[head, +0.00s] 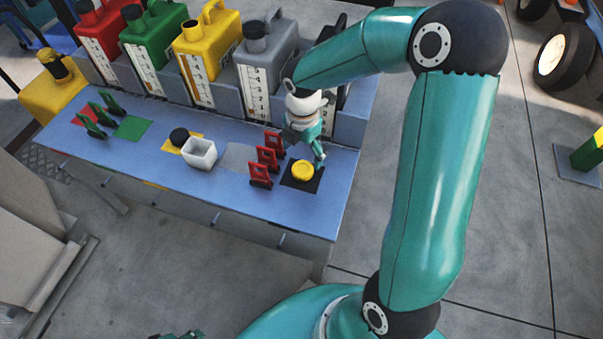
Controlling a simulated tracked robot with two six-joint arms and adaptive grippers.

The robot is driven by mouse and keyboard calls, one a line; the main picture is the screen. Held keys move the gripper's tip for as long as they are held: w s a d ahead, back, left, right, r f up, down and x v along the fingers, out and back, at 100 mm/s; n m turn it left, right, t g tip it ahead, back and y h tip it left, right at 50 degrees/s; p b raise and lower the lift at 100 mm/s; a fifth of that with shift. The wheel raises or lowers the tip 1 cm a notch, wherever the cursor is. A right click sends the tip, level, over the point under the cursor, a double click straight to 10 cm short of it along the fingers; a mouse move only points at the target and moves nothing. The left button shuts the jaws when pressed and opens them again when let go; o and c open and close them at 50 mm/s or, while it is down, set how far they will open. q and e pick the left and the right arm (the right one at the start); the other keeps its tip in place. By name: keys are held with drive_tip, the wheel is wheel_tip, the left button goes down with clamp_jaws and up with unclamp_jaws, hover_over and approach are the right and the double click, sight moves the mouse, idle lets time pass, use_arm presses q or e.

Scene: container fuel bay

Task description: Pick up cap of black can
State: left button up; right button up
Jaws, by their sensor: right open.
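The black can (342,92) stands at the right end of the back row, mostly hidden behind my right arm; its neck cannot be seen. A round black cap (179,137) lies on the yellow square beside a white open box. A round yellow cap (301,170) lies on the black square at the bench's right end. My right gripper (308,151) is open, pointing down just above and behind the yellow cap, with nothing seen between its fingers. Only a sliver of what looks like my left gripper (180,335) shows at the bottom edge.
Red (100,40), green (153,45), yellow (208,50) and grey (268,65) cans stand in the back row. Red upright clips (262,172) stand close left of the yellow cap. The white box (199,153) is mid-bench. Green clips (95,120) are at left.

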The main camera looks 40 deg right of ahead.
sight(303, 167)
drive_tip(key=f+b, duration=0.2)
drive_tip(key=f, duration=0.5)
drive_tip(key=shift+d+f, duration=0.2)
drive_tip(key=shift+r, duration=0.1)
drive_tip(key=c, duration=1.1)
drive_tip(key=shift+o, duration=0.2)
drive_tip(key=shift+r, duration=0.1)
